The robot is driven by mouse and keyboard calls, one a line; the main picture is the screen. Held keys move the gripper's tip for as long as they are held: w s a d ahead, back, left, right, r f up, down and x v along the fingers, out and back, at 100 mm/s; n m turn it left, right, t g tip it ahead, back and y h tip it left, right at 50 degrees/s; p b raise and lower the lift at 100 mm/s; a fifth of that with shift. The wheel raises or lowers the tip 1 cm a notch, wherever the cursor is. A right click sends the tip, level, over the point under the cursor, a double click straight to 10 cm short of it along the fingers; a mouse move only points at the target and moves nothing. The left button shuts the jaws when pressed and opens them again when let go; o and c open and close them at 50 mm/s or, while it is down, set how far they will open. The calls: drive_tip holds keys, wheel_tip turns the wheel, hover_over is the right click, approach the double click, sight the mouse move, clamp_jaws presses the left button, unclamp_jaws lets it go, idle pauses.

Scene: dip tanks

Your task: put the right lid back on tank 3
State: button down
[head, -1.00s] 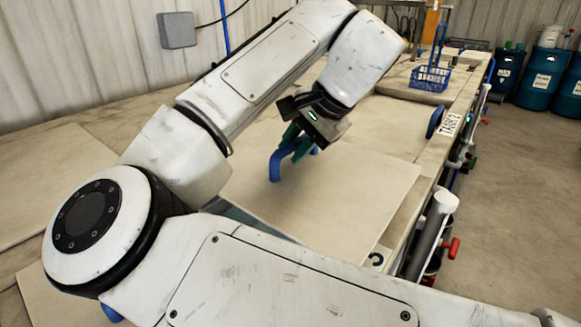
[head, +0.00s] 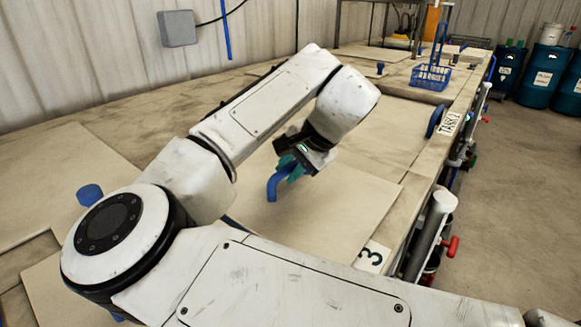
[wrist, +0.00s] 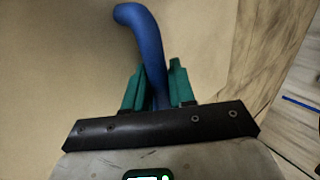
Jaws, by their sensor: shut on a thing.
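My gripper (head: 290,165) is shut on the blue bent handle (head: 273,187) of a large flat beige lid (head: 340,212). In the wrist view the handle (wrist: 142,40) runs between the green fingers (wrist: 155,90). My arm hides the lid's left side and near edge. I cannot tell whether the lid rests fully on the rim or hangs slightly above it.
Another beige lid (head: 55,165) lies at the left, and a blue knob (head: 88,193) shows behind my arm.

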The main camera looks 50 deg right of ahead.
drive_tip(key=c, duration=1.4)
unclamp_jaws()
drive_tip(key=shift+f, duration=0.15)
drive_tip(key=o, duration=0.5)
drive_tip(key=shift+c, duration=0.2)
drive_tip(key=v, duration=1.2)
drive_tip(key=shift+r, duration=0.25)
